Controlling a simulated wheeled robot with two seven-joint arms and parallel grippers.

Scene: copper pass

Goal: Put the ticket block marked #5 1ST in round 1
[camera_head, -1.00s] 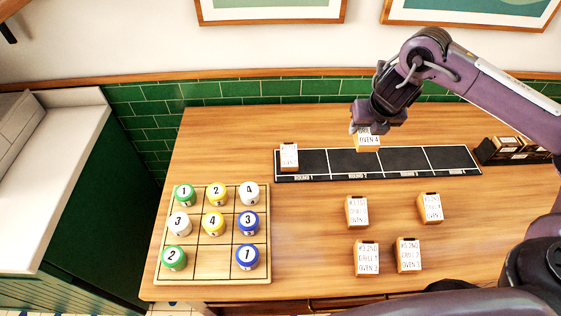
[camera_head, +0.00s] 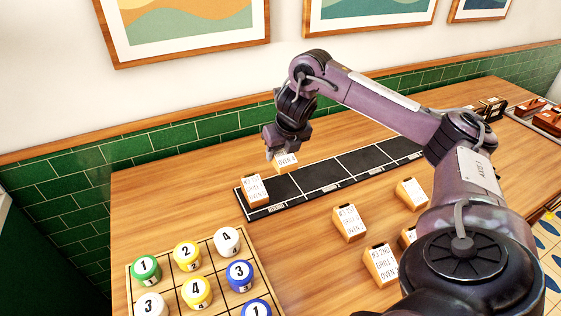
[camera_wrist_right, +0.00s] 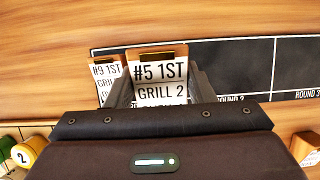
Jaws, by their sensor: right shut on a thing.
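The ticket block marked #5 1ST, GRILL 2 (camera_wrist_right: 160,78), is in my right gripper, its front face to the right wrist camera. In the head view the held block (camera_head: 287,162) shows just below the fingers of my right gripper (camera_head: 283,150). It appears at the back edge of the black round strip (camera_head: 320,187), near round 1; its exact height is unclear. Another block, marked #9 1ST (camera_wrist_right: 105,77), stands at the left end of round 1, where it also shows in the head view (camera_head: 256,189). My left gripper is out of view.
Several other ticket blocks stand in front of the strip, including one in the middle (camera_head: 349,222) and one farther right (camera_head: 412,193). A wooden grid board (camera_head: 215,268) with numbered coloured pieces lies front left. Green wall tiles (camera_head: 150,152) run behind the table.

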